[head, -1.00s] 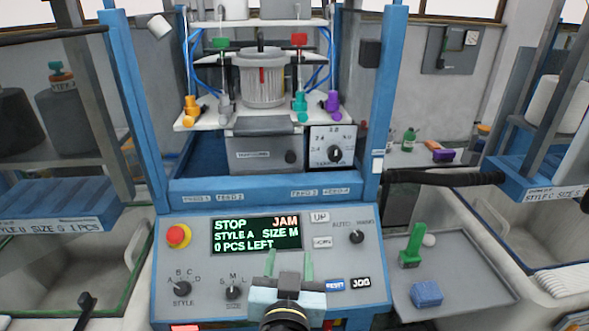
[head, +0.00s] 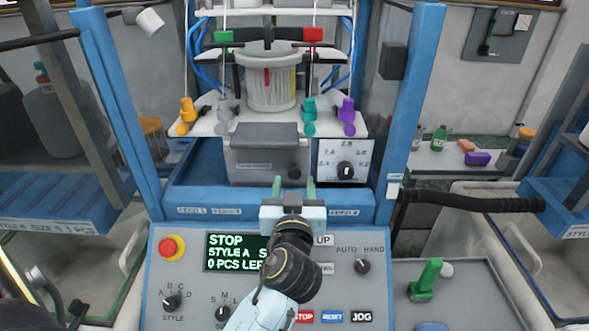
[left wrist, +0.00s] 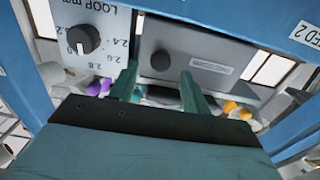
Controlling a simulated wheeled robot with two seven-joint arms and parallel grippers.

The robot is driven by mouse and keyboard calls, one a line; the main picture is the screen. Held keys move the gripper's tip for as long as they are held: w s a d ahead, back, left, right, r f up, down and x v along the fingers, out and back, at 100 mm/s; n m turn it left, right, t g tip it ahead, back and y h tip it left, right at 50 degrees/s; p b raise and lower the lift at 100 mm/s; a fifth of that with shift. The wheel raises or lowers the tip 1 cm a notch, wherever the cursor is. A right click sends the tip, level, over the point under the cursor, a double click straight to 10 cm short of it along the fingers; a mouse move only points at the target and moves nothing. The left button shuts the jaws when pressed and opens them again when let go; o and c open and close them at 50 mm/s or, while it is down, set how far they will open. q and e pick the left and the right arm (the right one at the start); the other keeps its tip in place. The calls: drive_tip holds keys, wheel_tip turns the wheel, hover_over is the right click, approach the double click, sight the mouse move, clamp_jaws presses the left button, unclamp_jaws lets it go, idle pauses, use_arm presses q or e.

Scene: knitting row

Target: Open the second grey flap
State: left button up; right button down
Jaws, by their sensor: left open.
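In the head view, a row of small coloured pieces stands on the white plate (head: 270,128) around the cylinder: orange (head: 187,108), grey (head: 225,108), teal (head: 309,108) and purple (head: 347,110). The grey piece is second from the left. A grey box with a dark sloping top (head: 264,136) sits below the plate. I cannot tell which of these is the named flap. My left gripper (head: 293,187) is open and empty, in front of and below the box. In the left wrist view its fingers (left wrist: 160,82) point toward the box face (left wrist: 195,65). My right gripper is out of view.
The loop dial panel (head: 345,160) is right of the box. A blue crossbar (head: 225,200) runs below, above the control panel (head: 180,290) with its screen (head: 222,253). Blue posts (head: 405,100) stand on both sides. A black handle (head: 470,201) juts out at right.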

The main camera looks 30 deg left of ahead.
sight(294, 175)
use_arm(q)
drive_tip(key=shift+x, duration=1.25)
drive_tip(key=shift+w+a+p, duration=0.2)
drive_tip(key=shift+w+p, duration=0.1)
drive_tip(key=shift+w, duration=0.1)
drive_tip(key=c, duration=0.5)
clamp_jaws()
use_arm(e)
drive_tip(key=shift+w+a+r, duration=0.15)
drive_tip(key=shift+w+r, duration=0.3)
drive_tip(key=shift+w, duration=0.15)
